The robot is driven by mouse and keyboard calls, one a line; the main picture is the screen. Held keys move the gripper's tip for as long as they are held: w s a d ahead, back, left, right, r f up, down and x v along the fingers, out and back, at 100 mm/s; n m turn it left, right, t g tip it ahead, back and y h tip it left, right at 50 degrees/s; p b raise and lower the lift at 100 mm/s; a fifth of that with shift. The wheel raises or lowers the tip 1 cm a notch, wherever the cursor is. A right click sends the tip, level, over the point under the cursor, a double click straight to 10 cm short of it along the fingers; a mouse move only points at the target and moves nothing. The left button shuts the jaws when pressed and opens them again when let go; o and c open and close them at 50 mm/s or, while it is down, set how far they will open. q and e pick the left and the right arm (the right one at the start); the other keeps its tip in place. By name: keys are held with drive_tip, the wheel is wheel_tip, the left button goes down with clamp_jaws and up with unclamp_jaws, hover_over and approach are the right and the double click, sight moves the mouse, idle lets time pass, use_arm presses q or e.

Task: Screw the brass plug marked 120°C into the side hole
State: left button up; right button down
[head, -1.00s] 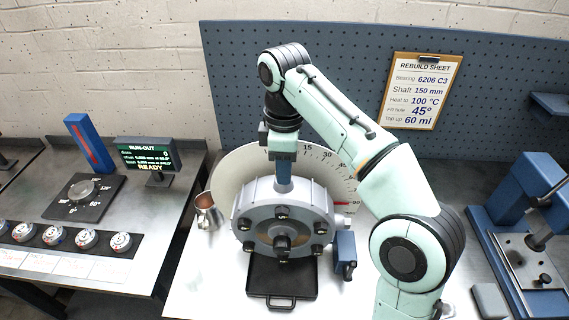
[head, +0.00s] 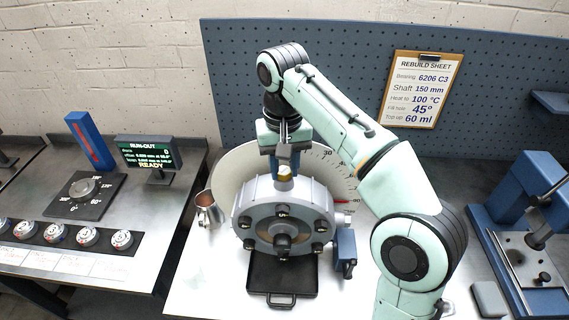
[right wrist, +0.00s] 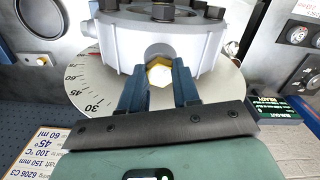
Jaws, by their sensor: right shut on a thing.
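The grey round bearing housing (head: 283,222) stands upright on the bench with a dark centre and several dark bolts on its face. A brass plug (head: 285,174) shows at the top of its rim; any marking on it is not readable. My right gripper (head: 284,172) points down from above, its blue fingers shut on the plug. In the right wrist view the plug's hex head (right wrist: 159,74) lies between the fingers (right wrist: 160,88), at a round recess in the housing rim (right wrist: 200,45). How deep the plug sits is hidden. My left gripper is not in view.
A white dial plate (head: 228,174) with degree marks stands behind the housing. A black tray (head: 262,290) lies in front, a metal cup (head: 207,208) left, a blue block (head: 345,250) right. The rebuild sheet (head: 425,90) reads 100 °C, 45°, 60 ml.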

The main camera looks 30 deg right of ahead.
drive_tip(key=m, duration=0.3)
drive_tip(key=shift+f, duration=0.1)
drive_tip(key=shift+m, duration=0.3)
drive_tip(key=shift+a+m, duration=0.1)
drive_tip(key=shift+m, duration=1)
drive_tip(key=m, duration=0.5)
drive_tip(key=shift+m, duration=0.4)
drive_tip(key=m, duration=0.6)
drive_tip(key=shift+w, duration=0.15)
drive_tip(key=m, duration=0.4)
drive_tip(key=shift+f, duration=0.1)
drive_tip(key=shift+m, duration=0.3)
